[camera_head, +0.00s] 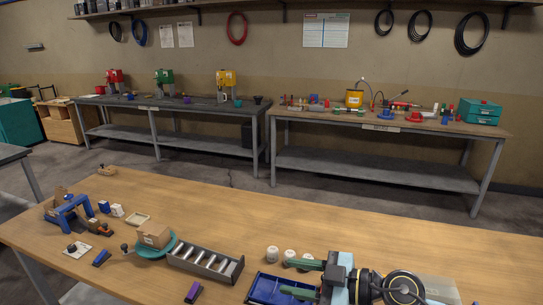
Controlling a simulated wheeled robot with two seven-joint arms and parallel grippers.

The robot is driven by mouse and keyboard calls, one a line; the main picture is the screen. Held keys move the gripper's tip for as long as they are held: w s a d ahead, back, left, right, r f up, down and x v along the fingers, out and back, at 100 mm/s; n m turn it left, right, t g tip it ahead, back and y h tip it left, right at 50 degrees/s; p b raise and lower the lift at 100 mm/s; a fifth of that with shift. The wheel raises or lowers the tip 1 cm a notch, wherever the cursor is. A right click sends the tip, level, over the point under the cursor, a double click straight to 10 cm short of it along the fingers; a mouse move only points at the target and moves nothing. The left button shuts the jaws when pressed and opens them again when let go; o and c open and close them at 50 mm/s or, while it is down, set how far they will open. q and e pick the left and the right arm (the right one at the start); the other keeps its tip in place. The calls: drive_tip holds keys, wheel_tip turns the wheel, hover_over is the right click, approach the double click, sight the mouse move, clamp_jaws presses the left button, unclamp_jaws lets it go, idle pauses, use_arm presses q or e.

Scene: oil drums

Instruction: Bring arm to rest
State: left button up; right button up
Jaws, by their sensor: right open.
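My right gripper (287,277) is at the bottom of the view, right of the middle, with its arm coming in from the lower right. Its two green fingers point left and stand apart, with nothing seen between them. It is over or beside the blue tray (258,286); the height above the tray is hard to tell. The arm hides the part of the wooden table (210,203) behind it. My left gripper is not in view.
Small white round pieces (272,253) stand by the gripper. A grey tray of metal cylinders (205,262), a cardboard box on a turquoise disc (154,236) and a blue frame (68,211) are farther left. The table's far side is clear. Workbenches (380,124) line the wall.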

wheel_tip(320, 180, up, 5)
drive_tip(key=m+t+y, duration=0.1)
drive_tip(key=m+t, duration=0.3)
drive_tip(key=t, duration=0.2)
drive_tip(key=d+m+t+h, duration=0.7)
drive_tip(key=d+m+h, duration=0.2)
drive_tip(key=h, duration=0.1)
drive_tip(key=s+d+f+m+g+h, duration=0.3)
drive_tip(key=d+f+m+h, duration=0.1)
drive_tip(key=d+f+h, duration=0.2)
drive_tip(key=s+d+f+n+g, duration=0.1)
drive_tip(key=s+f+g, duration=0.55)
drive_tip(key=s, duration=0.45)
drive_tip(key=s+d+f+n+g, duration=0.1)
drive_tip(key=s+f+g, duration=0.55)
drive_tip(key=s, duration=0.55)
wheel_tip(320, 180, down, 32)
drive_tip(key=s+b, duration=0.1)
drive_tip(key=b, duration=0.5)
use_arm(q)
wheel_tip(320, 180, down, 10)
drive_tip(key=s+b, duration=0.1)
drive_tip(key=b, duration=0.3)
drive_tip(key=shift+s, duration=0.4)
use_arm(e)
drive_tip(key=s+d+f+g, duration=0.2)
drive_tip(key=s+f, duration=1.4)
drive_tip(key=f, duration=0.2)
drive_tip(key=shift+s+d, duration=0.2)
drive_tip(key=shift+d, duration=0.1)
